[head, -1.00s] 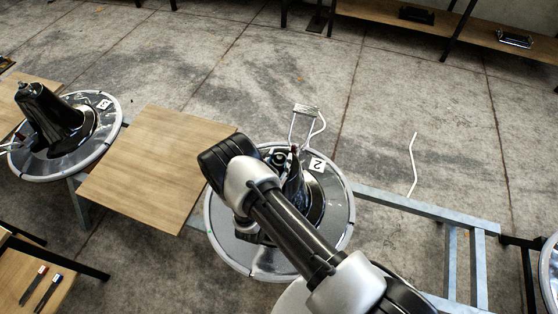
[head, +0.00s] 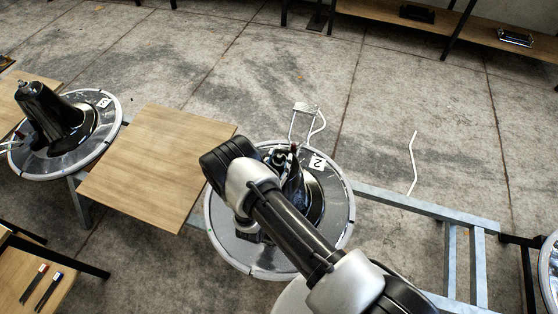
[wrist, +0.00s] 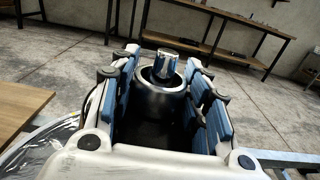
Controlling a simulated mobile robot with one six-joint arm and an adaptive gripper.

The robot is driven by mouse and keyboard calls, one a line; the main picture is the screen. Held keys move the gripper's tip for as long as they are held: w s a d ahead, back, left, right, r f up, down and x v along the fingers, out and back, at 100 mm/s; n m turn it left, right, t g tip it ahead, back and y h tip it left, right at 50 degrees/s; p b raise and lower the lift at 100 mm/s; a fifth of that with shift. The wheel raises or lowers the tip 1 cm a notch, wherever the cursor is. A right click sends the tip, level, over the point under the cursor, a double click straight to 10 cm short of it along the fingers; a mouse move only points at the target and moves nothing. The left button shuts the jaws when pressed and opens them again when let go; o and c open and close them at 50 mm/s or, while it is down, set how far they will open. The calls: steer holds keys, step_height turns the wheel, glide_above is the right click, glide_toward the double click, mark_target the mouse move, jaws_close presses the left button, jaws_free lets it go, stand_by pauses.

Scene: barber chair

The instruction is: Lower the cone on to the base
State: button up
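The black cone (head: 294,190) stands over the round chrome-rimmed base (head: 338,225) marked 2 in the head view. My arm hides much of it, so I cannot tell whether it rests fully on the base. In the wrist view a metal collar with a shiny chrome post (wrist: 165,65) rises between the blue finger pads. My gripper (wrist: 163,85) appears open around it, with narrow gaps at the sides. Its fingers are mostly hidden in the head view.
A second base (head: 108,128) with its own black cone (head: 46,112) stands at the left. A wooden board (head: 160,165) lies between the bases. A bent white rod (head: 412,165) is at the right. Steel frame rails (head: 425,205) run past the base.

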steer(key=o, duration=0.4)
steer(key=shift+o, duration=0.2)
steer(key=shift+f, duration=0.1)
step_height(320, 180, up, 9)
steer(key=p, duration=0.6)
steer(key=shift+p, duration=0.35)
